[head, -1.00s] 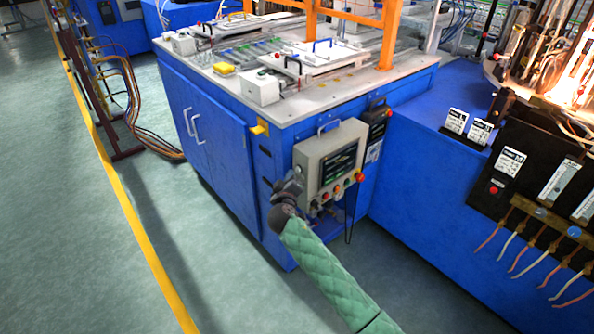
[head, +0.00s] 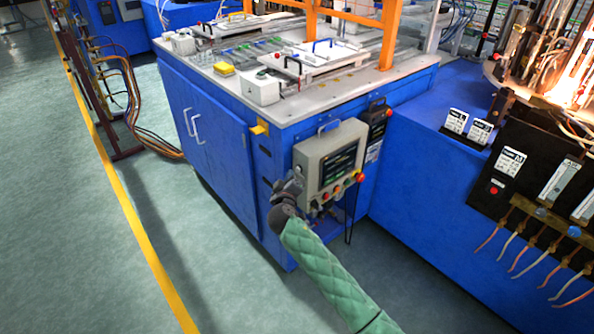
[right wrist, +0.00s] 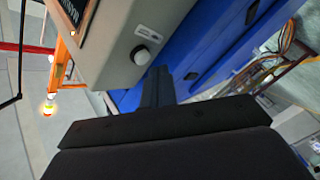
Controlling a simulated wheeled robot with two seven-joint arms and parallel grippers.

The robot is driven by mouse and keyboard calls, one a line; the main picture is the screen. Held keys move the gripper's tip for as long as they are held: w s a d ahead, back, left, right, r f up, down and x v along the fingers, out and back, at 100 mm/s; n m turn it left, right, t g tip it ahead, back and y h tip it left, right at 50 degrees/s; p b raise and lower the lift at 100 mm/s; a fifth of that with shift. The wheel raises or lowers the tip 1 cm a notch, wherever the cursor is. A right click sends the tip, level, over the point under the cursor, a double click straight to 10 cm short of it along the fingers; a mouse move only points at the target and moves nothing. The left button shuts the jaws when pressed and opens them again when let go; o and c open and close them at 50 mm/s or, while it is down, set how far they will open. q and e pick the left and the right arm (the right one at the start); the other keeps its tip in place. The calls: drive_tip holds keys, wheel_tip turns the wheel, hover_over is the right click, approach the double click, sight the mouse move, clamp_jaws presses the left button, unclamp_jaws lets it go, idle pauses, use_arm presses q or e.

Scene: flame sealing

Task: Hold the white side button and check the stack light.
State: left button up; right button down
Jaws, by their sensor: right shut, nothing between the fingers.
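A grey control box (head: 318,180) with a dark screen hangs on the blue cabinet's front. In the right wrist view a round white button (right wrist: 148,34) sits on the box's side face (right wrist: 122,62). The head view does not show this button. My right gripper (head: 292,184) is at the box's left side in the head view. Its dark fingers (right wrist: 158,82) are shut and empty, tips just below the button in the picture; contact cannot be made out. A small glowing red and yellow lamp (right wrist: 48,108) by an orange bar may be the stack light. My left gripper is out of view.
The blue cabinet (head: 215,130) stands behind the box, with a white worktop carrying fixtures. An orange frame (head: 388,35) rises from it. A black box (head: 377,125) hangs to the right. Green floor (head: 90,200) is free at the left.

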drive_tip(key=shift+w+d, duration=0.1)
drive_tip(key=shift+d, duration=0.05)
drive_tip(key=shift+w+d, duration=0.15)
drive_tip(key=shift+d, duration=0.05)
idle(0.3)
drive_tip(key=shift+w+d, duration=0.25)
drive_tip(key=shift+d, duration=0.05)
idle(0.6)
idle(0.4)
drive_tip(key=shift+d, duration=0.1)
idle(0.7)
idle(0.7)
idle(0.6)
